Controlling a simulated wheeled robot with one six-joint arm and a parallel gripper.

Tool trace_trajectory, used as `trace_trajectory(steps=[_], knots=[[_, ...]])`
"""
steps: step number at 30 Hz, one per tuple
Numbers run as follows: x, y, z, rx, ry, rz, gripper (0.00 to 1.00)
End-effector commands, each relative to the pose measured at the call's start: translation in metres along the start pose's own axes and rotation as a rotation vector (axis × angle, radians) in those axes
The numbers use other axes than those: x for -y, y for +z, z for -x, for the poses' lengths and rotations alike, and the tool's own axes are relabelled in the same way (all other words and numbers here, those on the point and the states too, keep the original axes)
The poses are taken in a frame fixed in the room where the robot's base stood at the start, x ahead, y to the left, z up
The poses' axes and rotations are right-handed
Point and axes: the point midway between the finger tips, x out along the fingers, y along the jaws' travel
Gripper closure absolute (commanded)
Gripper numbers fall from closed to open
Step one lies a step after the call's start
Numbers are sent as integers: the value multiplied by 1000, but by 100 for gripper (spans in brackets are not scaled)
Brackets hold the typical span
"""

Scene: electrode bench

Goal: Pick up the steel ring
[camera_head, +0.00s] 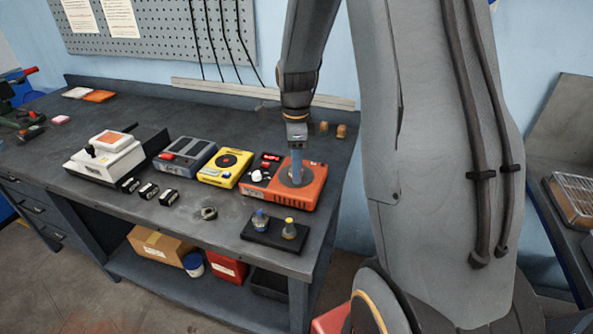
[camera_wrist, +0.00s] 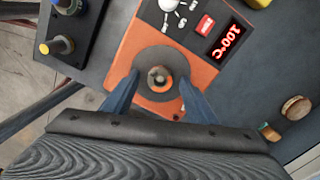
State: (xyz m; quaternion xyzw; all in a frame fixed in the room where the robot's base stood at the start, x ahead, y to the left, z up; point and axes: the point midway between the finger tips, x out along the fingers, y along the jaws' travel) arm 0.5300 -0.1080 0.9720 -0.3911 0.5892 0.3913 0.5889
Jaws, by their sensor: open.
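In the wrist view, a small grey ring-like piece (camera_wrist: 160,79) with an orange patch at its lower edge sits at the middle of a dark round plate (camera_wrist: 146,60). The plate is on an orange heater unit (camera_head: 310,190) whose display reads 100°C. My gripper (camera_wrist: 158,82) is open above this plate, with one blue finger on each side of the small piece. In the head view, my gripper (camera_head: 296,177) hides that piece. Another grey ring-shaped piece (camera_head: 209,213) lies on the bench near its front edge, left of the black tray. I cannot tell which one is the steel ring.
A black tray (camera_head: 272,241) holds a blue-topped and a yellow-topped post. A yellow unit (camera_head: 225,168), a grey unit (camera_head: 185,154) and a white device (camera_head: 104,160) stand to the left. Two small brown pieces (camera_head: 341,131) stand behind the heater.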

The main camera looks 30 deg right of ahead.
Motion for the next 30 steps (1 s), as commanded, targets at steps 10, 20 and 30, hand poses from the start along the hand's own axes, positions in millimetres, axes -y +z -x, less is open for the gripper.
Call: trace_trajectory(steps=[10,20,30], knots=[[0,0,-1,0,0,0,67],[0,0,-1,0,-1,0,99],[2,0,31,1,-7,0,99]])
